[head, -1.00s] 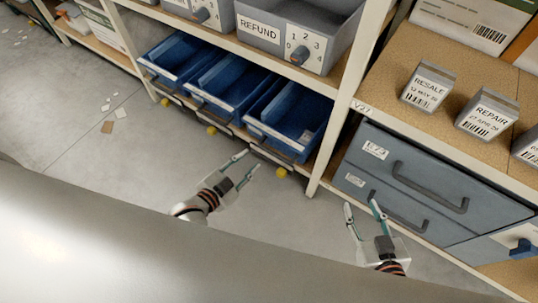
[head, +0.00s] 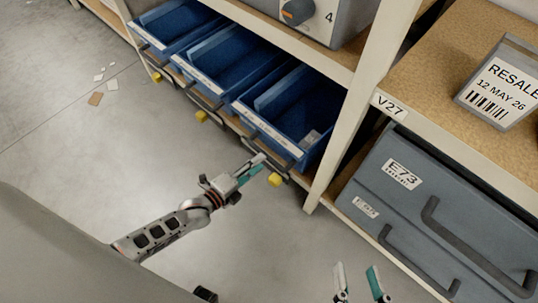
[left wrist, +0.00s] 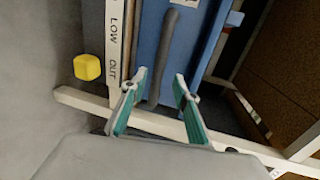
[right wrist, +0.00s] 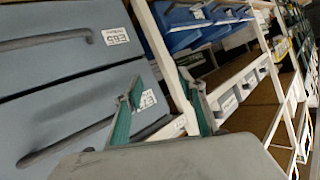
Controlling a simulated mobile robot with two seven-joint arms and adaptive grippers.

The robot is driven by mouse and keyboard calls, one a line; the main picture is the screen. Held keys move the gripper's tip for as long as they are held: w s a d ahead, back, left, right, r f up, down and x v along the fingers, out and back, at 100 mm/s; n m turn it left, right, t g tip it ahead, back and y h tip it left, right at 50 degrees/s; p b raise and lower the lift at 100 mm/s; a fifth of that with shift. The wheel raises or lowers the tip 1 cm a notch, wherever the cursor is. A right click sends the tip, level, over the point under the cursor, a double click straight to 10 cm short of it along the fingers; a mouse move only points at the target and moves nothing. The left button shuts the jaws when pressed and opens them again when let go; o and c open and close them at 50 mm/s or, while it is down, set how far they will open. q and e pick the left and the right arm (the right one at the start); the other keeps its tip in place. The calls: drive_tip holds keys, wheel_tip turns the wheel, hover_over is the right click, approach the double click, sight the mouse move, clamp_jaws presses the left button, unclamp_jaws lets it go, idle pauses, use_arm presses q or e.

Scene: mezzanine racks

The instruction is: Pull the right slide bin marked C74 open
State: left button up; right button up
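Three blue bins sit side by side on the low shelf, and the right one (head: 300,112) stands against the pale upright. Its marking is too small to read. A dark pull bar runs along its lower front. My left gripper (head: 258,167) is in front of that bin, close to its lower edge. In the left wrist view its fingers (left wrist: 159,88) are spread, with a dark handle bar (left wrist: 170,55) on a blue face between or just beyond them; contact cannot be told. My right gripper (head: 358,284) is open and empty before the grey-blue drawers; its fingers also show in the right wrist view (right wrist: 165,88).
Yellow knobs (head: 274,180) hang below the bins. The pale rack upright (head: 370,75) divides the bins from the grey-blue drawer marked E73 (head: 430,195). A box marked RESALE (head: 503,85) stands above. The grey floor (head: 90,150) is clear except for paper scraps.

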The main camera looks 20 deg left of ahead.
sight(267, 156)
use_arm(q)
drive_tip(key=shift+b+x, duration=0.65)
drive_tip(key=shift+x, duration=1.95)
drive_tip(key=shift+f, duration=0.15)
clamp_jaws()
use_arm(e)
drive_tip(key=shift+s+a+f+m, duration=0.15)
drive_tip(key=shift+s+a+m, duration=0.05)
drive_tip(key=shift+a+m, duration=0.3)
drive_tip(key=shift+s+a+f+m, duration=0.15)
drive_tip(key=shift+s+a+m, duration=0.05)
drive_tip(key=shift+a+m, duration=0.25)
